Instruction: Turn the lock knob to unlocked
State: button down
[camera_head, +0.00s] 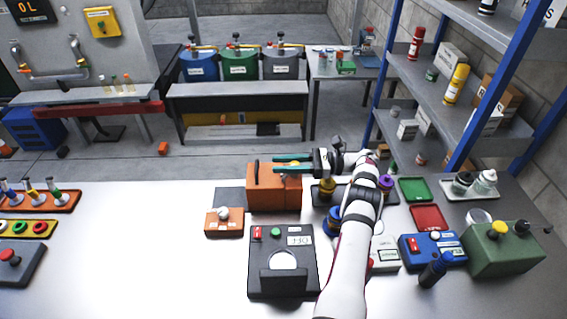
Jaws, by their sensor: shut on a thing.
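My gripper (277,164) reaches in from the right, its two teal fingers pointing left across the top of an orange box (273,198) on the white table. The fingers are shut on a small part at the box's top, which appears to be the lock knob. The fingers mostly hide this part, so its angle cannot be read. A dark upright piece (257,167) stands at the box's top left. A smaller orange box (223,228) with a pale round knob (223,213) stands in front to the left, apart from my gripper.
A dark grey device (283,286) stands in front of the orange box. Colored racks (40,200) lie at far left. Bare table lies left of center.

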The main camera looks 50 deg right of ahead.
dwell(0.4)
jog(key=c, duration=0.6)
grip_release()
